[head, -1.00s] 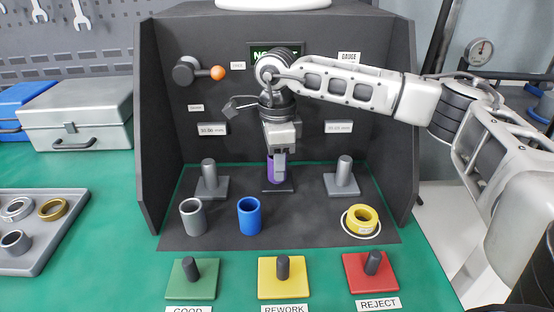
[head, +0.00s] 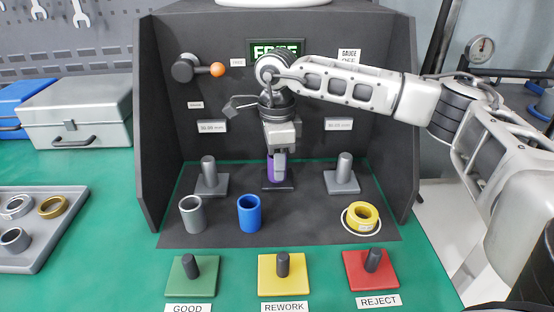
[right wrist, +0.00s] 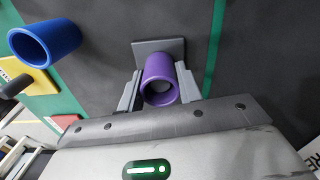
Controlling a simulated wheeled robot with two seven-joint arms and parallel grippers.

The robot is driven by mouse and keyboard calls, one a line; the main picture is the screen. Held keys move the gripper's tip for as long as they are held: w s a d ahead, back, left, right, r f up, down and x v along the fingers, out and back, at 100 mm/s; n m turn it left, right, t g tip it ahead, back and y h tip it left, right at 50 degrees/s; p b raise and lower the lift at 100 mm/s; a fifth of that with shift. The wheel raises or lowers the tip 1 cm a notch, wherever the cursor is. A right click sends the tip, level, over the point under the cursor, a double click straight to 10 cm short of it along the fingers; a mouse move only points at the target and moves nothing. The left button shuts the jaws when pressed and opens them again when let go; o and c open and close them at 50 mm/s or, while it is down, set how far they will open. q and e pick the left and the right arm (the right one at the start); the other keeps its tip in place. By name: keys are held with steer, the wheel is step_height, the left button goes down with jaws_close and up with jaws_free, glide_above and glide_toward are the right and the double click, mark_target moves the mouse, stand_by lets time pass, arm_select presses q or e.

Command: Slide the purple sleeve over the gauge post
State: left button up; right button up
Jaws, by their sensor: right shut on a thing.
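The purple sleeve (head: 271,172) stands upright at the middle base plate (head: 279,187) inside the dark booth. My right gripper (head: 279,165) points down and is shut on the sleeve. In the right wrist view the sleeve (right wrist: 158,67) sits between both fingers (right wrist: 159,88), with the grey base plate (right wrist: 150,48) right behind it. Something greyish shows inside its bore, which looks like the top of the gauge post (right wrist: 161,91). The sleeve appears to be around the post, low at the plate; its bottom edge is hard to make out. My left gripper is not in view.
Grey posts on plates stand left (head: 208,173) and right (head: 345,168). A grey sleeve (head: 193,215), a blue sleeve (head: 249,215) and a yellow ring (head: 362,217) stand in front. Green (head: 178,283), yellow (head: 270,285) and red (head: 358,278) peg plates line the front. Booth walls (head: 155,130) flank the arm.

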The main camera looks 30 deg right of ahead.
stand_by(0.3)
steer(key=o, duration=1.2)
steer(key=shift+f, duration=0.1)
step_height(320, 180, up, 3)
steer(key=shift+f+p, duration=0.2)
steer(key=shift+p, duration=0.8)
step_height(320, 180, up, 6)
steer(key=p, duration=0.4)
steer(key=shift+r+p, duration=0.3)
steer(key=shift+p, duration=0.15)
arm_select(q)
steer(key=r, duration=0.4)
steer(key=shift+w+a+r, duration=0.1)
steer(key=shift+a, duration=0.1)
